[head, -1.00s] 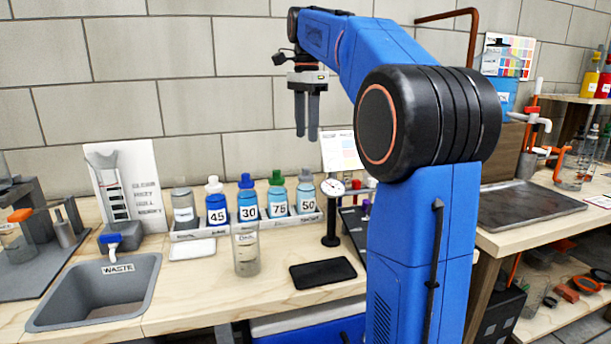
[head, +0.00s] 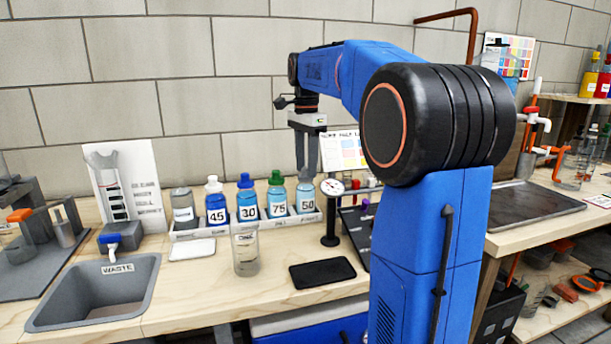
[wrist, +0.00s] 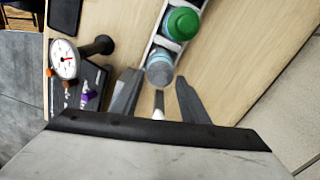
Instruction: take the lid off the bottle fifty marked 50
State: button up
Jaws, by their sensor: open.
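The bottle marked 50 (head: 305,198) stands upright at the right end of the white rack (head: 246,230). It holds pale blue liquid, and its grey lid (head: 305,174) is on top. My gripper (head: 306,172) is open and points down, with its fingertips around or just above the lid in the head view. In the wrist view the grey lid (wrist: 159,70) lies just beyond the open fingers of my gripper (wrist: 155,88), roughly in line with the gap between them. Whether the fingers reach down beside the lid is unclear.
The bottle marked 75 (head: 277,200), green-lidded, stands close beside it, then bottles 30 (head: 247,203) and 45 (head: 216,205). A dial gauge on a stand (head: 332,205) is close on the right. A black pad (head: 322,273) lies in front.

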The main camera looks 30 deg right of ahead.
aim_at(305, 168)
grip_shut()
jog(key=shift+r, duration=0.1)
notch_tip(305, 168, up, 10)
jog(key=shift+a, duration=0.15)
dwell(0.6)
